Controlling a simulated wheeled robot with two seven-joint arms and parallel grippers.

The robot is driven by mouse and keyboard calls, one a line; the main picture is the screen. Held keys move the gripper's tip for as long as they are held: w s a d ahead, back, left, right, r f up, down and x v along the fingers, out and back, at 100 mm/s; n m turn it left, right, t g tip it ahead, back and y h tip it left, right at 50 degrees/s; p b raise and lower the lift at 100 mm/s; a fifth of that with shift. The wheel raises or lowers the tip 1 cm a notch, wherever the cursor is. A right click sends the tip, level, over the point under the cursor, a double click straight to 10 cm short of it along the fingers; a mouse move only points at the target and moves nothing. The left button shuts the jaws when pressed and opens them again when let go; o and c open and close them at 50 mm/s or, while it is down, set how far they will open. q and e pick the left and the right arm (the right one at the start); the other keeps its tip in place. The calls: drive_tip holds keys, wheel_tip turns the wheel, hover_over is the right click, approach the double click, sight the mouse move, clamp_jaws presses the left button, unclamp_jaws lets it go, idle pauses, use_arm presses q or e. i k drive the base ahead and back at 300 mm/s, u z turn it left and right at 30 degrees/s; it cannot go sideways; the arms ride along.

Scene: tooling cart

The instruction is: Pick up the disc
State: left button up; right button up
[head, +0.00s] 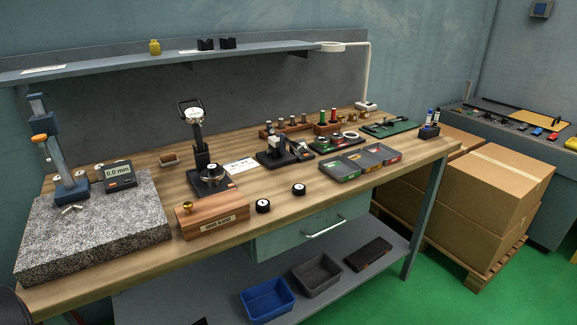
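Two small black round pieces with white faces, which look like discs, sit on the wooden bench top near its front edge. One disc (262,206) is just right of the wooden block, and the other disc (298,189) is farther right. A round metal piece (212,173) sits on the black base of the dial gauge stand (201,157). I cannot tell which of these the task means by the disc.
A granite plate (95,225) with a height gauge (62,160) fills the bench's left end. A wooden block (211,215) stands at the front edge. Coloured trays (343,167) lie to the right. A shelf (160,62) overhangs the back. Bare wood surrounds the two black discs.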

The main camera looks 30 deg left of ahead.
sight(211, 168)
drive_tip(key=z, duration=0.3)
drive_tip(key=i, duration=1.1)
drive_tip(key=u, duration=2.05)
